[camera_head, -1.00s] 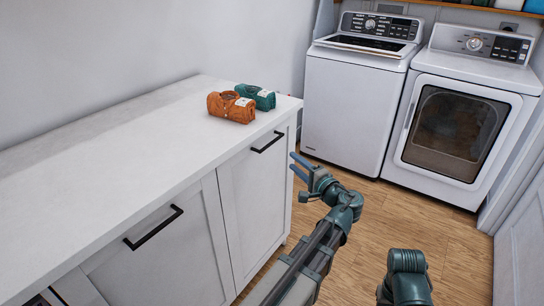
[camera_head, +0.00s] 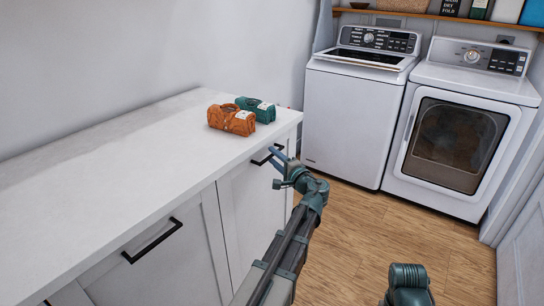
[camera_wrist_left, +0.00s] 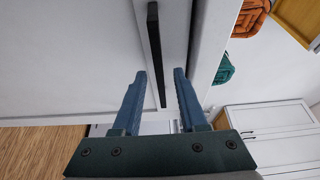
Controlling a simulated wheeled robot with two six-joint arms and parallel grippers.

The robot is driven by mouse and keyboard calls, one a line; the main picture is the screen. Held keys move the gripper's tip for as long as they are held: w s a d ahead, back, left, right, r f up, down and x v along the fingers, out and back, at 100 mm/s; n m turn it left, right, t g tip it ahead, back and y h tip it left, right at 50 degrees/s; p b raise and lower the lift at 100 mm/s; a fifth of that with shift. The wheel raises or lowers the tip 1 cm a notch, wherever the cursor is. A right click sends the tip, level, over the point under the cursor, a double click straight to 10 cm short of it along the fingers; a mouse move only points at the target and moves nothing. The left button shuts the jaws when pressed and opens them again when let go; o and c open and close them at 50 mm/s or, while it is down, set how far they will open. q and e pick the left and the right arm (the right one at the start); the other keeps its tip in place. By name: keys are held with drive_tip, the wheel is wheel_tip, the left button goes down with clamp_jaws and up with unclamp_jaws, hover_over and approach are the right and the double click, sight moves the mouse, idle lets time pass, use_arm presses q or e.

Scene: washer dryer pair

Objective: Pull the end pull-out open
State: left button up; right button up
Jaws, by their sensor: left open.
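The end pull-out (camera_head: 252,205) is the narrow white front at the far end of the counter cabinet, and it looks closed. Its black bar handle (camera_head: 261,160) is partly covered by my left gripper (camera_head: 278,166). In the left wrist view the handle (camera_wrist_left: 154,50) runs lengthwise between the two blue fingers of my open left gripper (camera_wrist_left: 160,75). I see a gap on both sides of the bar there, and I cannot tell how deep it sits between the fingers. My right gripper is out of view.
Another cabinet front with a black handle (camera_head: 152,241) is nearer. A washer (camera_head: 350,115) and a dryer (camera_head: 460,130) stand behind. The wooden floor (camera_head: 370,235) between is clear.

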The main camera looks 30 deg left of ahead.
use_arm(q)
drive_tip(key=shift+x, duration=0.85)
clamp_jaws()
idle(0.9)
